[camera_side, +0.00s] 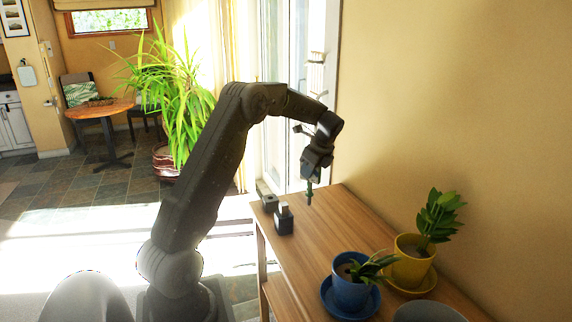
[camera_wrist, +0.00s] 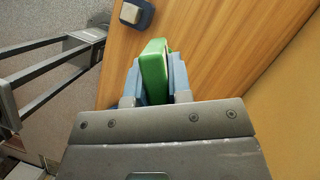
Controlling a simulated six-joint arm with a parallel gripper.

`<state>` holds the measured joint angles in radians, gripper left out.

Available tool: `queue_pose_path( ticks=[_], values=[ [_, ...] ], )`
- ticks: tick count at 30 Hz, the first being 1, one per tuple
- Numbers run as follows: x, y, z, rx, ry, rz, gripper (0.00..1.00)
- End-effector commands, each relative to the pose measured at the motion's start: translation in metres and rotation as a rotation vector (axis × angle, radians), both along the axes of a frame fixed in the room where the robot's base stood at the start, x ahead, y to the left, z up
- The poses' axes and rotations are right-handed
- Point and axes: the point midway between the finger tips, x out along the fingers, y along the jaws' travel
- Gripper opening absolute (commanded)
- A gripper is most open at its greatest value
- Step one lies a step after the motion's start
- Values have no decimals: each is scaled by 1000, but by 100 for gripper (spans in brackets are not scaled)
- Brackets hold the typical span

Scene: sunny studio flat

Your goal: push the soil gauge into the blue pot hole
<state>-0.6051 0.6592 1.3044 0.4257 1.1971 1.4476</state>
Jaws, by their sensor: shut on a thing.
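My gripper (camera_side: 312,172) is shut on the green soil gauge (camera_wrist: 154,72). In the side view the gauge (camera_side: 309,194) hangs down from the jaws above the far part of the wooden table, apart from the pots. In the wrist view the gauge is between the two blue-grey fingers (camera_wrist: 158,84); its lower end is hidden. The blue pot (camera_side: 350,292) stands on a blue saucer (camera_side: 338,312) at the near part of the table, with dark soil and a small leafy plant. My gripper is well away from the pot.
A yellow pot (camera_side: 411,266) with a taller plant stands right behind the blue pot. A grey round rim (camera_side: 428,312) shows at the bottom edge. Small dark blocks (camera_side: 283,219) sit at the table's left edge. The wooden tabletop (camera_side: 335,228) between is clear. A wall borders the right side.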

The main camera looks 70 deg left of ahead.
Motion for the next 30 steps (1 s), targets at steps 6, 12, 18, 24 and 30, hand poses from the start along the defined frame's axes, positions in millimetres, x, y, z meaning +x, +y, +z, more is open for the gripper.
queue_pose_path(
  ticks=[6,12,18,24,30],
  values=[
    [13,-101,17,-1,0,316,0],
    [5,-190,35,-1,0,621,0],
    [-15,-258,51,0,-2,863,0],
    [-27,-288,58,1,-2,981,0],
    [-29,-292,59,1,-2,1002,0]
  ],
)
